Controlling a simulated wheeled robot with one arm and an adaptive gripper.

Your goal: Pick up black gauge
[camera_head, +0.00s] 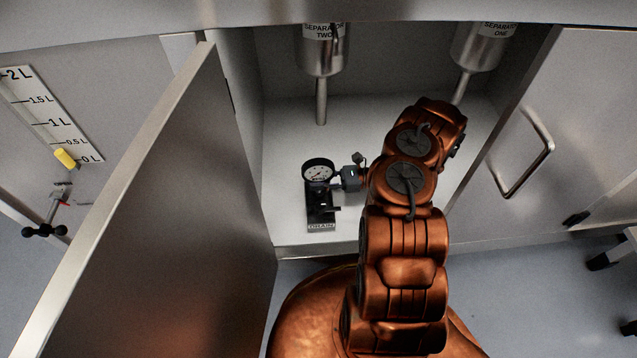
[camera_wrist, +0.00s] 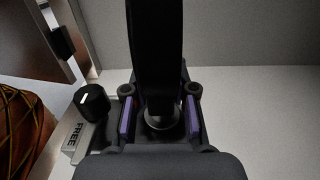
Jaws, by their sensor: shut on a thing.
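The black gauge (camera_head: 318,172) has a round white dial and sits upright at the top of a dark stand labelled DRAIN (camera_head: 321,227) inside the open cabinet. My gripper (camera_head: 334,180) reaches it from the right and is shut on it, just below the dial. In the wrist view the gauge (camera_wrist: 155,50) is a tall black shape seen edge-on, between the two purple-padded fingers of my gripper (camera_wrist: 160,118). The dial face is hidden there. A black knob (camera_wrist: 91,101) beside a plate marked FREE (camera_wrist: 78,135) is at the left.
Separator two (camera_head: 322,55) and separator one (camera_head: 482,48) hang from above in the cabinet. The open left door (camera_head: 150,220) and the right door with its handle (camera_head: 525,155) flank the opening. The white cabinet floor (camera_head: 285,130) is clear behind the gauge.

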